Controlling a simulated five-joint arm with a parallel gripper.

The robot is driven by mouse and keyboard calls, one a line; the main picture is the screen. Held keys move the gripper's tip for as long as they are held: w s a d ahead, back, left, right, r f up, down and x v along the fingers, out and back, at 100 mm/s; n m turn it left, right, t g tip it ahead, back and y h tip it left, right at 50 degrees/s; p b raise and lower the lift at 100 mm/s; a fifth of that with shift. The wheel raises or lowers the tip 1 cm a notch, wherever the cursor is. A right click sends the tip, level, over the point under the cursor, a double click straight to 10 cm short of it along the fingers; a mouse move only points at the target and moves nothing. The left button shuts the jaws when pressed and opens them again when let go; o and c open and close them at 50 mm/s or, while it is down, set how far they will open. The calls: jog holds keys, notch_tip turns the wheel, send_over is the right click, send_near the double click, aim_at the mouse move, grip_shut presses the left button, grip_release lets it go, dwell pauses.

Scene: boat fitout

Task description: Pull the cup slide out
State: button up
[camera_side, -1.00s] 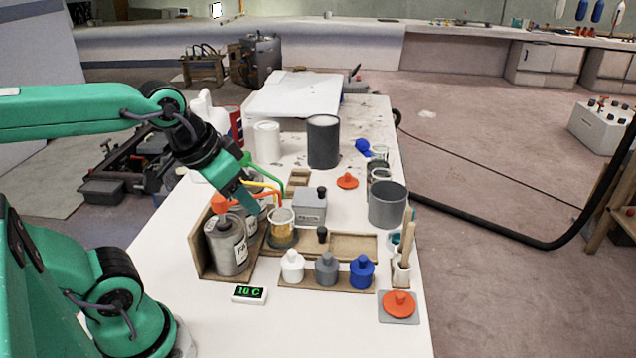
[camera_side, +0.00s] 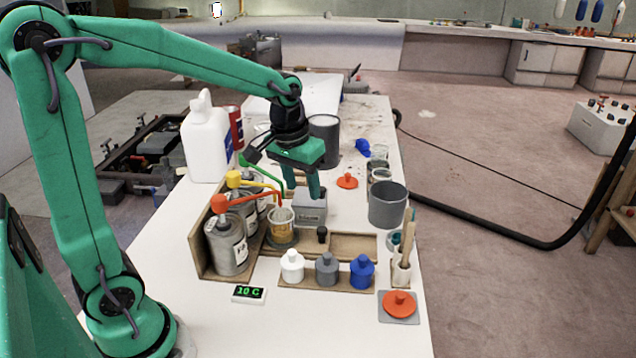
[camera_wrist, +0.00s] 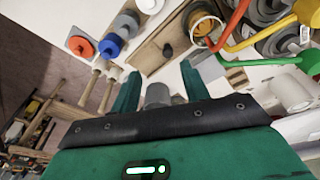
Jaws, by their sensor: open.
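The cup slide is a flat wooden tray (camera_side: 352,246) with a small black knob (camera_side: 322,234); both also show in the wrist view, with the knob (camera_wrist: 168,50) beyond my fingertips. A clear cup with amber contents (camera_side: 281,226) stands at its left end, by the pump spouts; its rim shows in the wrist view (camera_wrist: 203,26). My gripper (camera_side: 308,197) points down, open, at the grey box (camera_side: 311,212) behind the slide, apart from the slide's knob. In the wrist view, a grey rounded thing (camera_wrist: 158,95) lies between my fingers; I cannot tell whether they touch it.
Pump cans (camera_side: 228,247) with coloured spouts stand left in a wooden holder. White, grey and blue bottles (camera_side: 362,272) line a rack in front. A grey can (camera_side: 388,206) and brushes (camera_side: 404,255) are right. A display (camera_side: 249,294) lies on the clear front tabletop.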

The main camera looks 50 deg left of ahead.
jog(key=n+g, duration=0.2)
send_over(323, 227)
jog(key=f, duration=0.9)
jog(key=shift+s+d, duration=0.15)
jog(key=shift+s, duration=0.2)
jog(key=shift+w+f, duration=0.3)
jog(key=shift+f, duration=0.25)
jog(key=shift+f, duration=3.9)
grip_shut()
